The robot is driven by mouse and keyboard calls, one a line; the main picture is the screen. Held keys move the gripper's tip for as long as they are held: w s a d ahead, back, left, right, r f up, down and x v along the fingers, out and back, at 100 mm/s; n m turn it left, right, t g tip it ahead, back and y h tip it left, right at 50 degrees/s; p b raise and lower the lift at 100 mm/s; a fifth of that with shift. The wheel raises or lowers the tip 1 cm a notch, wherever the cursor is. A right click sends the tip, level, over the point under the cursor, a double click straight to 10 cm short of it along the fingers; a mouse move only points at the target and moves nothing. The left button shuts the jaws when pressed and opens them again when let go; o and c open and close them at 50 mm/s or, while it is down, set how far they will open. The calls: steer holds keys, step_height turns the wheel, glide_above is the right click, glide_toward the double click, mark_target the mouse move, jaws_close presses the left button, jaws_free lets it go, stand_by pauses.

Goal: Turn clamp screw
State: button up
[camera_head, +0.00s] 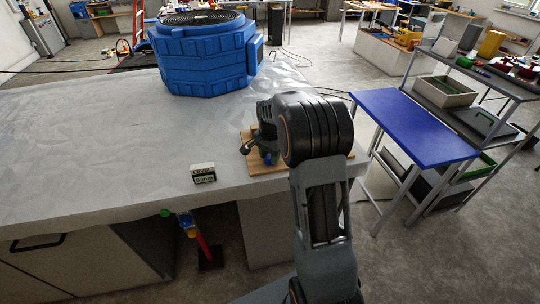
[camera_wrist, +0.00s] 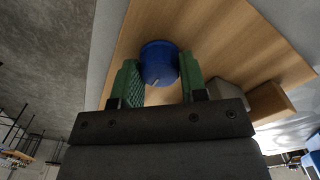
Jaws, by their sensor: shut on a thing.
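My gripper (camera_wrist: 158,60) is shut on a round blue knob (camera_wrist: 158,66), which looks like the clamp screw's head. Its two green-padded fingers stand on either side of the knob. The knob sits over a wooden board (camera_wrist: 225,40). In the head view the board (camera_head: 268,169) lies at the right front corner of the grey-white table. A bit of blue (camera_head: 268,158) shows beside my wrist there. My arm hides most of the clamp in the head view, and the screw's shaft is hidden under the knob in the wrist view.
A small black-and-white box (camera_head: 204,173) stands on the table left of the board. A large blue ribbed unit (camera_head: 205,58) stands at the table's back. A blue-topped side table (camera_head: 415,125) is to the right. The left of the table is clear.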

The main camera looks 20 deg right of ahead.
stand_by(0.3)
steer(key=o, duration=0.9)
steer(key=shift+r, duration=0.1)
step_height(320, 180, up, 14)
steer(key=shift+f, duration=0.15)
stand_by(0.4)
steer(key=shift+s+a+f+n+t, duration=0.65)
steer(key=shift+s+a+n, duration=1.3)
steer(key=shift+s, duration=1.75)
steer(key=shift+s+a+f+n+t, duration=0.65)
steer(key=shift+s+a+n, duration=1.25)
steer(key=shift+s, duration=1.75)
steer(key=shift+s+a+f+n+t, duration=0.65)
steer(key=shift+s+a+n, duration=0.75)
steer(key=shift+s+n, duration=1.7)
